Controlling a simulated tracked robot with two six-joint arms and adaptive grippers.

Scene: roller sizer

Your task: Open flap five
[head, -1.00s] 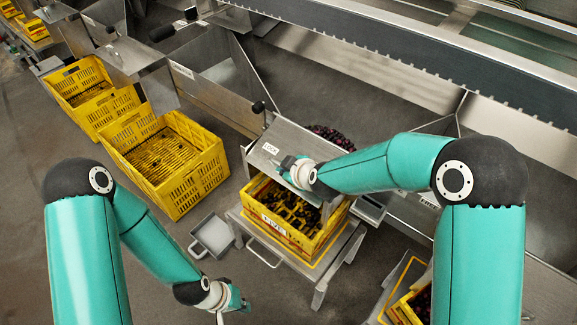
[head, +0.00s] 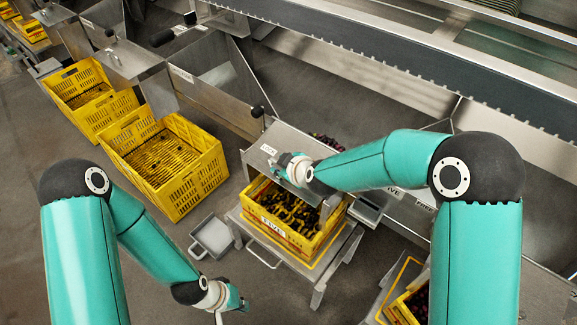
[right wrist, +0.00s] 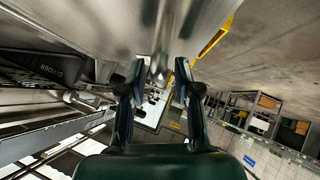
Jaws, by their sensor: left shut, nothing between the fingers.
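Flap five (head: 283,147) is the bare metal plate with a small white label, above the yellow crate (head: 268,237) marked FIVE. The plate slants down over the crate's back edge. Dark fruit lies in the crate, and some shows behind the plate. My right gripper (head: 292,174) is at the lower front of the plate; its contact there cannot be made out. In the right wrist view its two fingers (right wrist: 160,80) stand apart with a metal surface just beyond them. My left gripper (head: 241,306) is shut and empty, low in front of the crate stand.
A black-knobbed lever (head: 258,111) stands beside the plate's upper left corner. An empty yellow crate (head: 165,165) and others stand to the left. A grey scoop-like tray (head: 211,237) lies by the stand. Another crate (head: 408,308) is at lower right.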

